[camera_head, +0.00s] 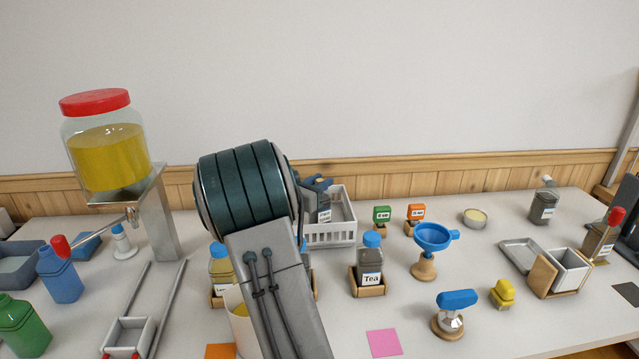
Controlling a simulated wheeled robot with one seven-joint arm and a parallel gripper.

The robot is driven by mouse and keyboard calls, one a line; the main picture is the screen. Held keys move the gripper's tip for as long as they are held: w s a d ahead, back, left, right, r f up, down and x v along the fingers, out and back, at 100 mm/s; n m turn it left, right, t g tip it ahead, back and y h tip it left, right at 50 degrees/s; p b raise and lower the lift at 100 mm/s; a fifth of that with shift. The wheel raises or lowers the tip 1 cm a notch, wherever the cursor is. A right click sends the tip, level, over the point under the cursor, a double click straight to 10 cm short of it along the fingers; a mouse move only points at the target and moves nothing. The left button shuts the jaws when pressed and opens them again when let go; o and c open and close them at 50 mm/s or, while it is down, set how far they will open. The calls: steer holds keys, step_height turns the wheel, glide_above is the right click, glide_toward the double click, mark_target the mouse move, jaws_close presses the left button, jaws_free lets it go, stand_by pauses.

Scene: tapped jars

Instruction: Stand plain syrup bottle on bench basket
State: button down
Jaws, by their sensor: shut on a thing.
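A white slatted basket (331,234) stands on the bench behind my arm, its left part hidden by the arm. My gripper (319,186), dark grey-blue, is over the basket's left side and mostly hidden behind my arm. It is shut on a grey bottle (324,203) with a white label (324,216), whose writing is too small to read. The bottle looks upright, inside or just above the basket; I cannot tell whether its base touches the basket floor.
A bottle labelled Tea (371,262) stands in a wooden holder in front of the basket. A blue funnel (435,238) and small green (381,214) and orange (416,212) tags are to the right. A large jar dispenser (107,150) stands at left. Bench space around the pink square (383,343) is clear.

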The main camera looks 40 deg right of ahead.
steer(key=shift+f+b, duration=0.5)
steer(key=shift+f, duration=0.05)
stand_by(0.8)
steer(key=c, duration=1.1)
jaws_free()
steer(key=v, duration=0.8)
steer(key=shift+p, duration=0.3)
stand_by(0.4)
stand_by(0.3)
